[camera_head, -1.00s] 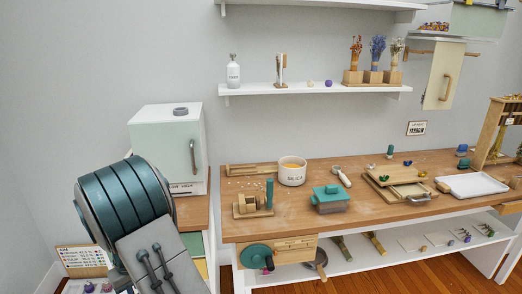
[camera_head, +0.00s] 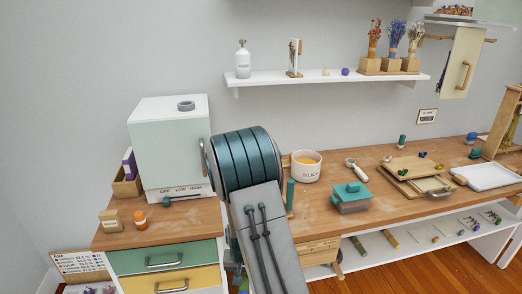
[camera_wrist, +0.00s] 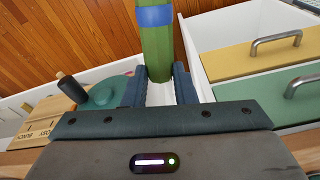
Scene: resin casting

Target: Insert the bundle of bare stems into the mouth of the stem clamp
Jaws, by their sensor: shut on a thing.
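A green bundle of stems (camera_wrist: 157,52) with a blue band is between the two dark fingers of my gripper (camera_wrist: 160,88) in the wrist view. My gripper is shut on it, and the bundle stands out beyond the fingertips. In the head view my arm hides the gripper and the held bundle. I cannot identify the stem clamp for certain. A teal post (camera_head: 290,195) shows at the bench's left end, with its wooden base mostly hidden by my arm. A wooden panel (camera_wrist: 48,122) with a teal disc (camera_wrist: 105,93) is left of the gripper in the wrist view.
A drawer cabinet with a green front (camera_head: 160,257) and a yellow drawer (camera_wrist: 255,52) stands beside the bench (camera_head: 385,212). On the bench are a white pot (camera_head: 306,172), a teal-lidded box (camera_head: 350,199) and a white tray (camera_head: 487,177).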

